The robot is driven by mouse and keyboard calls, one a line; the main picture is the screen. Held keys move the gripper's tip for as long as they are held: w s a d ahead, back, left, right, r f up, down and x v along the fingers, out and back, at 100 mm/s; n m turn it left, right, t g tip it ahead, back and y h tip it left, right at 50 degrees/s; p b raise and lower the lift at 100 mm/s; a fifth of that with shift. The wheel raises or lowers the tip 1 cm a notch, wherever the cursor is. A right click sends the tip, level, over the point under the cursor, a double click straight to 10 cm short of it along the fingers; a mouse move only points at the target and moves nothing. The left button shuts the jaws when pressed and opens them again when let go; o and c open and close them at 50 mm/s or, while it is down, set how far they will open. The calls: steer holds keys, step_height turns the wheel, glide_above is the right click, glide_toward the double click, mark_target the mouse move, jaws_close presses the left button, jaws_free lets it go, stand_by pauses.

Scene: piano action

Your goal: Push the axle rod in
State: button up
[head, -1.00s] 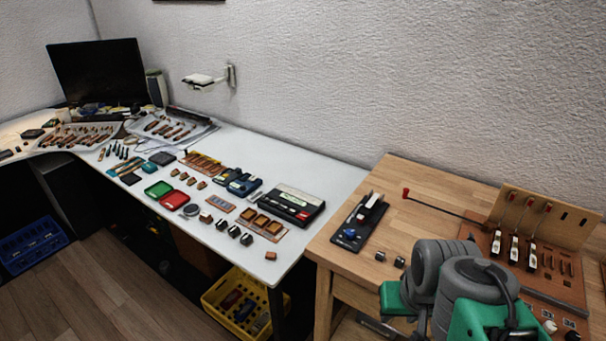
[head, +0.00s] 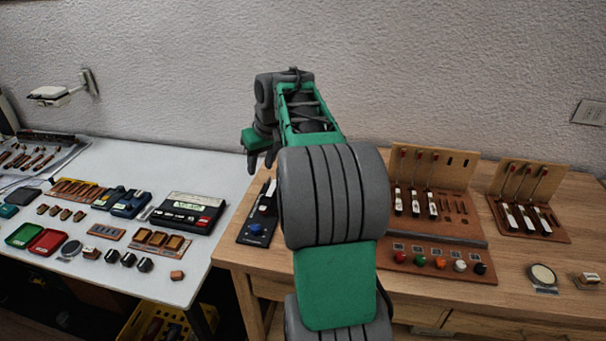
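The wooden action stand (head: 433,256) is on the bench, with several upright red-tipped hammers (head: 418,185) and white pieces in its slots. The long dark rod with a red end, seen earlier sticking out left of this stand, does not show now; my raised arm covers that area. My gripper (head: 261,161) is up at the left end of my arm, above the bench's back left part. Its two dark fingers point down and look apart, with nothing seen between them. It is small in view and clear of the stand.
A black tray with a blue piece (head: 256,228) lies left of my arm. A second hammer stand (head: 530,229), a round dish (head: 542,275) and a small block (head: 588,279) are at the right. Coloured knobs (head: 420,261) line the first stand's front. A white table (head: 180,268) adjoins at left.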

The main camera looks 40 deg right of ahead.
steer(key=d+f+b, duration=0.1)
steer(key=d+f, duration=0.2)
steer(key=d, duration=0.6)
steer(key=d+f, duration=0.2)
steer(key=d, duration=0.7)
steer(key=shift+h, duration=0.3)
steer(key=x, duration=0.7)
steer(key=shift+w+a, duration=0.15)
steer(key=shift+w, duration=0.1)
steer(key=shift+w+f, duration=0.15)
steer(key=shift+f, duration=0.1)
jaws_close()
